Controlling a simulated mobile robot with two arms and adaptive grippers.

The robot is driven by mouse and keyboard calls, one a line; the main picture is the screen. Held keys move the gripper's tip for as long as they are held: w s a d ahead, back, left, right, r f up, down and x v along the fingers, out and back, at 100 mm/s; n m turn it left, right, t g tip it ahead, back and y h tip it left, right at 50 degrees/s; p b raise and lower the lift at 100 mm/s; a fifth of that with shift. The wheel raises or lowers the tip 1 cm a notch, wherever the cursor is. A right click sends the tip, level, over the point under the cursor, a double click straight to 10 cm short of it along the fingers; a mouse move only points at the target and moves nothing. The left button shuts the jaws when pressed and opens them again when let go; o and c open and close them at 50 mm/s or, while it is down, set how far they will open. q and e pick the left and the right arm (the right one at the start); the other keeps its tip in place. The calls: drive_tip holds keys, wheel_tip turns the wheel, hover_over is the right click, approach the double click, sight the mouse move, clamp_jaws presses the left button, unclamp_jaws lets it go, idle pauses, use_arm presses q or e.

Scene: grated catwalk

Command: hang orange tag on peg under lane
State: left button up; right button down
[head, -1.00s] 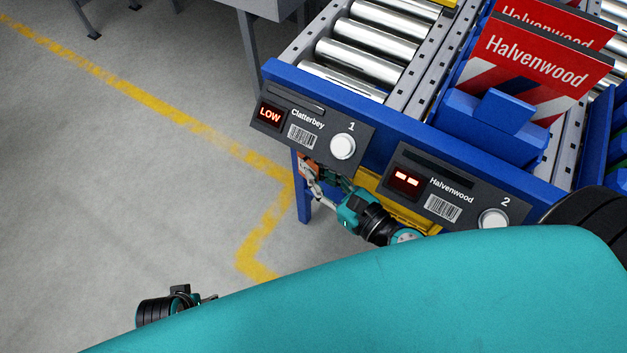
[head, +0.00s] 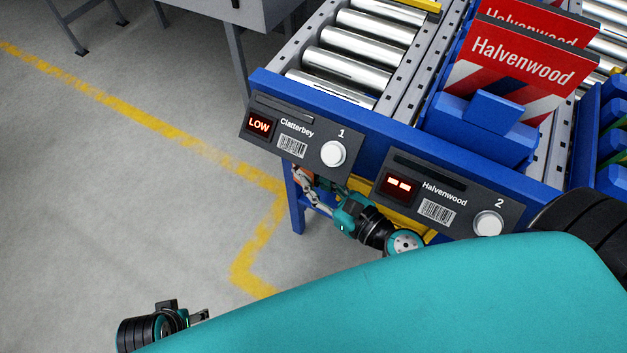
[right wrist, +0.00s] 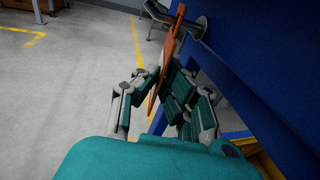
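The orange tag (right wrist: 166,58) is seen nearly edge-on in the right wrist view, between the fingers of my right gripper (right wrist: 160,72). In the head view, my right gripper (head: 307,187) is below the Clatterbey panel of lane 1 (head: 296,135), which partly hides it and the tag. A grey round-ended peg (right wrist: 198,28) stands out from the blue frame beside the tag's upper end. I cannot tell whether the tag's hole is around the peg. My left gripper (head: 200,316) is low at the left, away from the conveyor; its fingers are too small to read.
The Halvenwood panel of lane 2 (head: 437,194) is right of lane 1. A blue holder (head: 478,137) carries red Halvenwood signs (head: 515,62). The blue frame (right wrist: 255,65) is close on the right in the wrist view. Grey floor (head: 120,190) at left is clear.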

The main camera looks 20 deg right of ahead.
drive_tip(key=c, duration=2)
unclamp_jaws()
drive_tip(key=o, duration=0.6)
drive_tip(key=shift+s, duration=0.1)
